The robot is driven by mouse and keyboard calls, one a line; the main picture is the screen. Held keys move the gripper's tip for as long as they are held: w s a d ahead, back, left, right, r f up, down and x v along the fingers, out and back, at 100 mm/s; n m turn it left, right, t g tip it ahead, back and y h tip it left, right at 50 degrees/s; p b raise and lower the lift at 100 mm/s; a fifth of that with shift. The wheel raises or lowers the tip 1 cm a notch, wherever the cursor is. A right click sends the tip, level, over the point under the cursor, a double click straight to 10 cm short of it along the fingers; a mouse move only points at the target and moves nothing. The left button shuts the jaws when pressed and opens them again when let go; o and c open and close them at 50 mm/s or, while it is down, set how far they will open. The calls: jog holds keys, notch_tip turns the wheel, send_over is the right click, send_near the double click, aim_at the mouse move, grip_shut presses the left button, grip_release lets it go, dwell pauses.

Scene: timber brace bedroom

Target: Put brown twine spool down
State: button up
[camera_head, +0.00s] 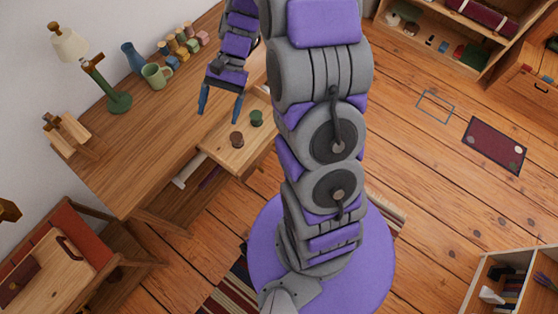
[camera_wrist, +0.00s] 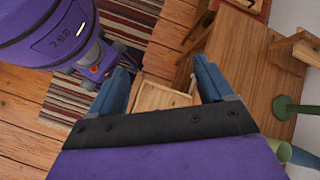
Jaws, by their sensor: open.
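The brown twine spool (camera_head: 236,139) stands on a pale wooden surface (camera_head: 222,155), which looks like an open desk drawer. A dark green spool (camera_head: 256,118) stands beside it, apart from it, up and to the right. My gripper (camera_head: 219,112) is open and empty above the desk, up and to the left of the brown spool and not touching it. In the wrist view my gripper (camera_wrist: 165,75) shows two blue fingers spread wide with nothing between them. A light wooden piece (camera_wrist: 160,97) shows beyond them, and no spool can be made out there.
The desk (camera_head: 120,160) holds a lamp (camera_head: 115,98), a blue vase (camera_head: 132,57), a green mug (camera_head: 156,76) and several small coloured blocks (camera_head: 183,42). A chair (camera_head: 75,250) stands at lower left. Open floor lies to the right, with a dark red mat (camera_head: 495,146).

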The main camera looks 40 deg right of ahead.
jog(key=s+a+r+n+h, duration=0.35)
jog(key=s+r, duration=0.45)
jog(key=s, duration=0.4)
jog(key=s+d+n+t+h, duration=0.1)
jog(key=s+d+n+h, duration=0.1)
jog(key=s, duration=0.4)
jog(key=s+d+r+n+t+h, duration=0.1)
jog(key=s+d+n+h, duration=0.1)
jog(key=s, duration=0.5)
jog(key=shift+r, duration=0.3)
jog(key=shift+d, duration=0.1)
